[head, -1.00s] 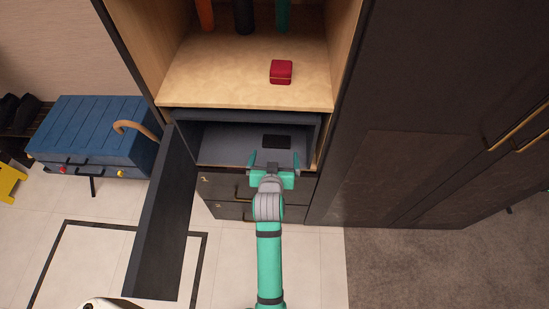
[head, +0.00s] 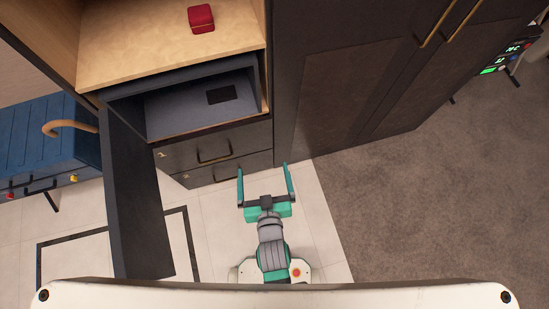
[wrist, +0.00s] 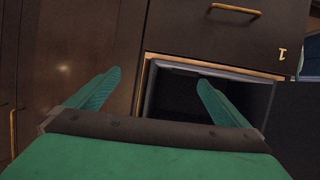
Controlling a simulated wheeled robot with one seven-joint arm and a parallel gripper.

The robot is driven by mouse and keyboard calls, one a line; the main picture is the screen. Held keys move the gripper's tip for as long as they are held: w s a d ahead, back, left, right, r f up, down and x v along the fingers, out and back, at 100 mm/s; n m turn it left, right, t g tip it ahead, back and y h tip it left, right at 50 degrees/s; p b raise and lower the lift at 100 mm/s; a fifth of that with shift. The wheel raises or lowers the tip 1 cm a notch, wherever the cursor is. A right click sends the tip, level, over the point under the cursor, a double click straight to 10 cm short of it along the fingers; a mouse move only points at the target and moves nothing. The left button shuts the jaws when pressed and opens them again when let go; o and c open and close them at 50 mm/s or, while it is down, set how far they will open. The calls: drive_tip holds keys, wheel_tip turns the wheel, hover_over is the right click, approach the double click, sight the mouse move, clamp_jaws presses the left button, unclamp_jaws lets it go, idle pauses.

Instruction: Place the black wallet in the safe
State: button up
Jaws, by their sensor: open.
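The black wallet (head: 221,95) lies flat as a dark rectangle on the grey floor of the safe (head: 180,122), toward its right side. The safe stands open, and its dark door (head: 137,200) is swung out to the left. My gripper (head: 263,168) is open and empty, apart from the wallet, in front of the cabinet and to the lower right of the safe. In the wrist view the green fingers (wrist: 157,77) are spread, with the dark safe opening (wrist: 185,95) beyond them. The wallet cannot be made out there.
Drawers with handles (head: 213,152) sit below the safe. A red box (head: 201,18) rests on the wooden shelf above.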

drive_tip(key=s+d+r+m+h, duration=0.1)
drive_tip(key=s+r, duration=0.3)
drive_tip(key=s, duration=0.3)
drive_tip(key=s+d+r+m+t+h, duration=0.1)
drive_tip(key=s+r, duration=0.3)
drive_tip(key=s, duration=0.4)
drive_tip(key=shift+d+t, duration=0.3)
drive_tip(key=shift+d, duration=0.45)
